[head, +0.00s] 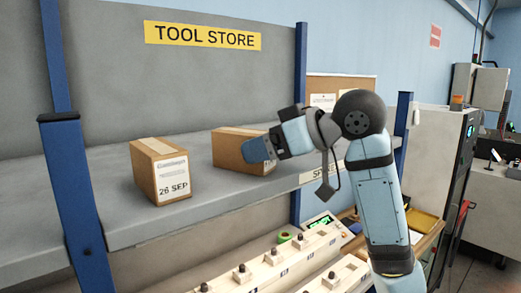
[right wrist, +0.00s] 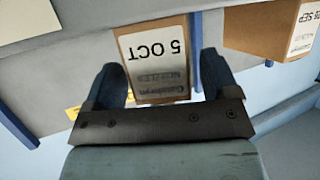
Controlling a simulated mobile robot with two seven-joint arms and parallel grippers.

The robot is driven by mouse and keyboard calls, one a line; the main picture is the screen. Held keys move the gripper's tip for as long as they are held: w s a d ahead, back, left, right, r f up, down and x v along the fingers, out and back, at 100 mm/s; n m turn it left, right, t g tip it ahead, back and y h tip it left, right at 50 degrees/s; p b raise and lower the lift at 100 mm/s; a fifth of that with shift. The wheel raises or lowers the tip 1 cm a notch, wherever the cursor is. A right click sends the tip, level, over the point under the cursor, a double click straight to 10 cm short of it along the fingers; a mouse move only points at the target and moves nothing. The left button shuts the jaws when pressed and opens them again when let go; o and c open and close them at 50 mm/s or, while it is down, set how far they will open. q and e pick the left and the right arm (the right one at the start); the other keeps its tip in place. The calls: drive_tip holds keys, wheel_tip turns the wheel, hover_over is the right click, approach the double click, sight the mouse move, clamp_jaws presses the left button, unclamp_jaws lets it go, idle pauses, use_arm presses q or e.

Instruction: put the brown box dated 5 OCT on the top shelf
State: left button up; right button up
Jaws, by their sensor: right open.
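The brown box dated 5 OCT (right wrist: 155,60) shows upside down in the right wrist view, its label facing my right gripper (right wrist: 160,80). The gripper's two dark fingers are apart, one on each side of the box, and a gap shows beside it. In the head view this box (head: 229,151) stands on the grey shelf (head: 115,195), its front partly hidden by my right gripper (head: 262,146). My left gripper is in neither view.
A second brown box marked 26 SEP (head: 158,168) stands to the left on the same shelf; it also shows in the right wrist view (right wrist: 265,28). Blue posts (head: 75,185) frame the shelf. Below are pale racks (head: 245,277). Bare shelf lies between the boxes.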

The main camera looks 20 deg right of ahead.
drive_tip(key=b+v, duration=0.2)
drive_tip(key=v, duration=0.8)
drive_tip(key=shift+s+d+r, duration=0.2)
drive_tip(key=shift+d+r, duration=0.05)
drive_tip(key=shift+d, duration=0.05)
